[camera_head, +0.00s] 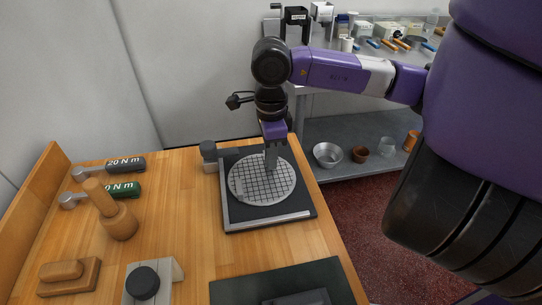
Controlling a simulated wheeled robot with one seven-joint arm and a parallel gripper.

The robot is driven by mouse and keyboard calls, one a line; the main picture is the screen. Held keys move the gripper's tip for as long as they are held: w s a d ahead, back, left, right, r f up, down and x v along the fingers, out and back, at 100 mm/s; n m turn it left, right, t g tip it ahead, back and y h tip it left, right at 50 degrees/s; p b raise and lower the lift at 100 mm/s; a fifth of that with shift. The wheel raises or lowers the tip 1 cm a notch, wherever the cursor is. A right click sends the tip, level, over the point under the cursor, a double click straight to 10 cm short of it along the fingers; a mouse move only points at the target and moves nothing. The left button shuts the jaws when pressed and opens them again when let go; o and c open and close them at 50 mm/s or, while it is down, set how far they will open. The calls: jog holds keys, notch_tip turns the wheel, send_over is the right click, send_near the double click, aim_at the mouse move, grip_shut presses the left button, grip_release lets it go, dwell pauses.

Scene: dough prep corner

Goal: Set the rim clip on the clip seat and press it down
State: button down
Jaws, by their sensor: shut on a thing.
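My gripper (271,165) points down over the upper right part of a round, light grey gridded disc (250,188). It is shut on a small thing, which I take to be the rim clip. The clip is too small and too hidden by the fingers to make out. I cannot tell whether it touches the disc. The disc lies on a dark square board (236,214) with a light bar along its front edge. I cannot pick out the clip seat for certain.
A grey-capped block (209,155) stands at the board's left corner. Further left are two torque tools (125,164) (120,190), a wooden pestle-like tool (118,222) and a wooden block (70,276). A black-knobbed fixture (146,283) and a dark mat (340,278) are in front. Bare wood lies between.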

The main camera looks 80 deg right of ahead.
jog(key=shift+f+b, duration=0.75)
jog(key=shift+b, duration=0.25)
jog(key=c, duration=1.3)
grip_release()
jog(key=shift+c, duration=0.2)
jog(key=shift+r+p, duration=1.4)
jog(key=shift+r, duration=2.65)
